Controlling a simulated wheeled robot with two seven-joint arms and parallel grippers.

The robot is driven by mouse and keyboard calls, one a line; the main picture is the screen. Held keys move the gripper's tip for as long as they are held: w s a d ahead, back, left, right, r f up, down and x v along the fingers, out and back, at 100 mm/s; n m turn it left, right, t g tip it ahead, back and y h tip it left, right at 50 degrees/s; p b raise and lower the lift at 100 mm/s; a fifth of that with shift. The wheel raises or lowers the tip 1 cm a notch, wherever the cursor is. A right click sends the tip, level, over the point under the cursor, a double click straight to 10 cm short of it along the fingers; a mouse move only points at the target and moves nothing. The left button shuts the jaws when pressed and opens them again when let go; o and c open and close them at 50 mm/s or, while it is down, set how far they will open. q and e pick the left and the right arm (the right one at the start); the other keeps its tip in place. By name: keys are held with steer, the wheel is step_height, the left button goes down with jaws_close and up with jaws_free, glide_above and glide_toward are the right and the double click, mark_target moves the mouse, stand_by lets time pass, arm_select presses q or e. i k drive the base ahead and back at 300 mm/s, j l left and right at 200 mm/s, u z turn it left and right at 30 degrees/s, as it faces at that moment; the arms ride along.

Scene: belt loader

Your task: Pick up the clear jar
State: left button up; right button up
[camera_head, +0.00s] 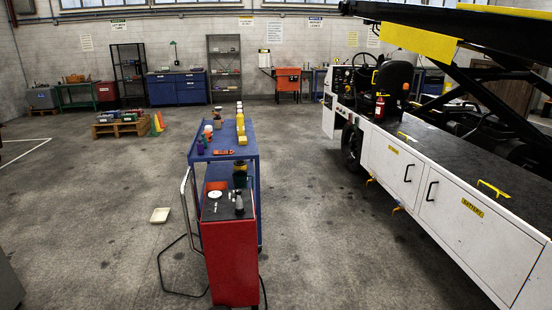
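I cannot pick out a clear jar with certainty; the items are small at this distance. A blue cart (224,155) stands at the middle with several bottles and containers on its top. A red cabinet (231,262) with a dark top is in front of the cart. On it are a white round item (215,194) and a grey bottle-like item (239,204). Neither of my grippers is in view.
A white belt loader (455,215) fills the right side. A pallet (121,127) stands farther back left. The floor between cart and loader is clear.

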mark_target(217, 120)
steer(key=i+l+z, duration=0.2)
steer(key=z, duration=0.2)
steer(key=i+l+z, duration=0.2)
steer(key=z, duration=0.2)
steer(key=i+l+z, duration=0.4)
steer(key=i+z, duration=0.15)
steer(key=z, duration=0.25)
steer(key=i+l+u, duration=0.1)
steer(key=i, duration=0.4)
steer(key=i+l+u, duration=0.15)
steer(key=i, duration=0.35)
steer(key=i+j+u, duration=0.25)
steer(key=i+u, duration=0.25)
steer(key=i+j+u, duration=0.1)
steer(key=i+u, duration=0.4)
steer(key=i+l+u, duration=0.15)
steer(key=i+u, duration=0.5)
steer(key=i, duration=1.45)
